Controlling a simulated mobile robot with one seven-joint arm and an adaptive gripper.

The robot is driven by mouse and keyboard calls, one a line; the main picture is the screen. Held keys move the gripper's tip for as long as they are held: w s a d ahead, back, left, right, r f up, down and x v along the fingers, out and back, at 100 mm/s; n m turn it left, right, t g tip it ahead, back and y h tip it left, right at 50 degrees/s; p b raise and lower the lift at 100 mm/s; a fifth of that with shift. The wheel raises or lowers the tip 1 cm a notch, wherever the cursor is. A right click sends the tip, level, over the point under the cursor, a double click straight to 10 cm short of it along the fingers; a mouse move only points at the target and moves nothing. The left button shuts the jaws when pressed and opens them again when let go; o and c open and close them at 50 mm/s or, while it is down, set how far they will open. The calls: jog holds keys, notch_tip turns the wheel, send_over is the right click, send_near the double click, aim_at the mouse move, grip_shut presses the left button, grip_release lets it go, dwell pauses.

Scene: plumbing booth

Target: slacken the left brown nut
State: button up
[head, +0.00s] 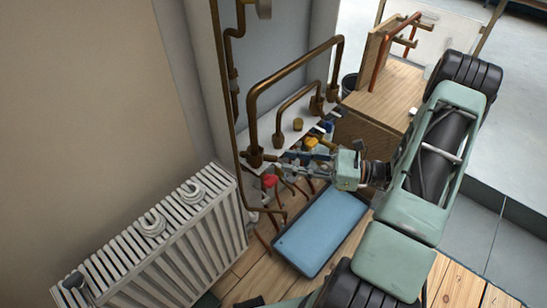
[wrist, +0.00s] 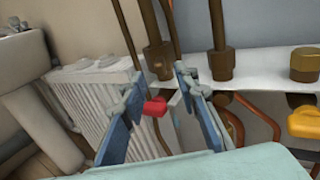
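The left brown nut (wrist: 160,60) sits at the foot of a brown pipe on the white shelf, upright, in the wrist view. In the head view it is at the left end of the shelf (head: 255,157). My gripper (wrist: 158,84) is open, with blue-padded fingers either side of the line to the nut. The nut appears beyond the fingertips, between them in the picture; I see no contact. In the head view my gripper (head: 284,158) points left toward the nut, just right of it. A second brown nut (wrist: 222,66) stands to the right.
A red valve handle (wrist: 154,106) hangs below the shelf, between my fingers in the picture. A yellow handle (wrist: 306,122) is farther right. A white radiator (head: 165,245) stands at left. A blue-topped tray (head: 322,230) lies on the floor below.

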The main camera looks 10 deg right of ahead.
aim_at(274, 156)
jog(key=shift+b+x, duration=0.35)
jog(key=shift+x, duration=2.45)
grip_shut()
